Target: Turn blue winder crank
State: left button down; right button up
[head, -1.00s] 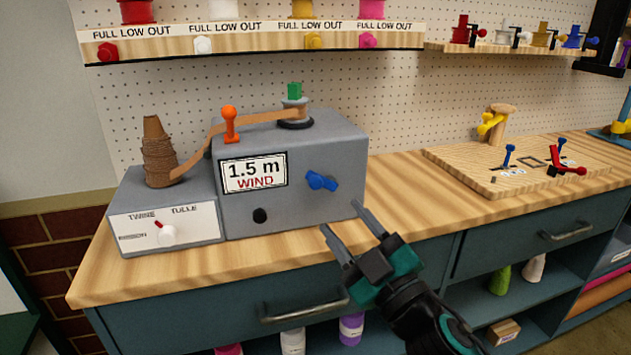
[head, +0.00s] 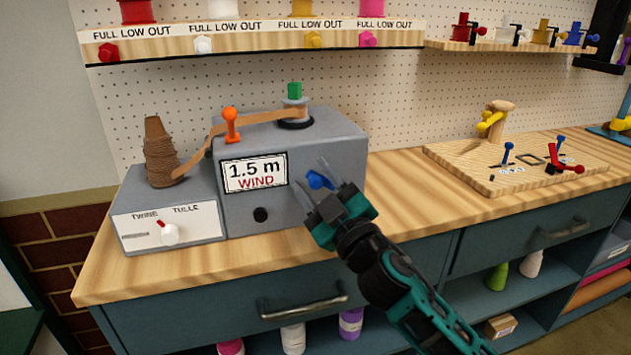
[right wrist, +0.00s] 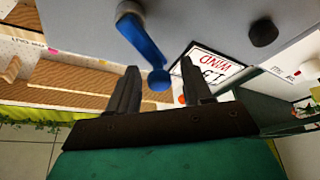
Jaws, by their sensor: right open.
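The blue winder crank (head: 320,180) sits on the front face of the grey winder box (head: 345,140), right of the "1.5 m WIND" display (head: 254,172). My right gripper (head: 313,178) is open at the crank, its fingers partly hiding it in the head view. In the right wrist view the crank (right wrist: 143,42) reaches down so that its knob end (right wrist: 159,80) lies between the two open fingers (right wrist: 159,88). I cannot tell whether a finger touches it. My left gripper is not in view.
An orange lever (head: 231,125) and a green-topped post (head: 295,108) guide the twine on the box. A selector unit (head: 192,222) with a twine cone (head: 160,155) stands at left. The wooden bench (head: 400,190) is clear to the right, up to a board (head: 475,165) with small levers.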

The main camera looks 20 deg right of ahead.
jog(key=shift+c, duration=0.5)
grip_shut()
jog(key=shift+a+n+p, duration=0.1)
jog(key=shift+n+p, duration=0.4)
jog(key=shift+p, duration=0.1)
jog(key=shift+a+f+n+g+y+p, duration=0.1)
jog(key=shift+f+n+g+y+p, duration=0.15)
jog(key=shift+n+g+y+p, duration=0.35)
jog(key=shift+f, duration=0.1)
jog(key=shift+o, duration=0.5)
grip_release()
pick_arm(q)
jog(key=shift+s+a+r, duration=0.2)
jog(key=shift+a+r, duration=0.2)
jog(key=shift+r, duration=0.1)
